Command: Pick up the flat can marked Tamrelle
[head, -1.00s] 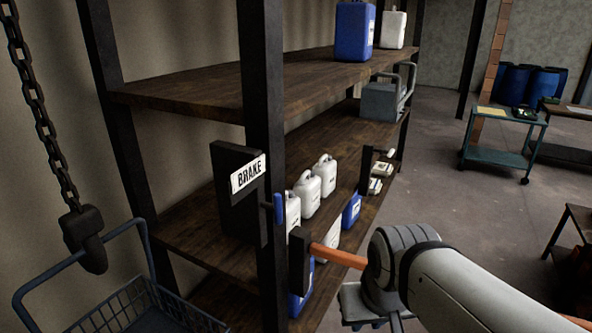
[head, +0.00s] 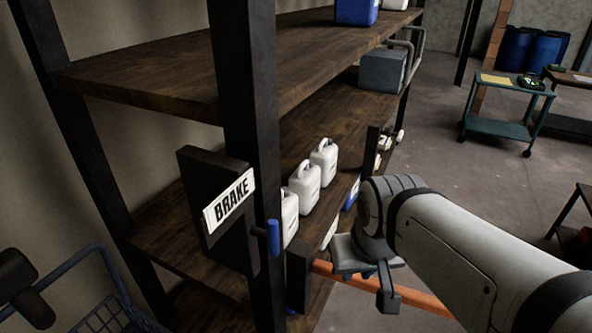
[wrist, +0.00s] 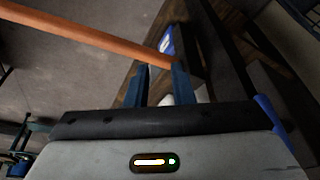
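I cannot read the name Tamrelle on anything in view. A blue can (head: 351,193) stands on the lower shelf behind several white jugs (head: 304,186), partly hidden by my arm. A blue container also shows in the wrist view (wrist: 167,41), beyond the fingers. My gripper (wrist: 160,88) has its two blue-grey fingers apart, with a small white shape beyond them and no held object seen. In the head view my gripper is mostly hidden beneath my wrist, outside the shelf's front edge and close to an orange bar (head: 405,295).
A black post carries a BRAKE box (head: 229,203) with a blue handle (head: 273,238). The orange bar crosses in front of the shelf, close to my arm. A wire basket (head: 105,315) is at lower left. Open floor and a teal cart (head: 501,110) lie to the right.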

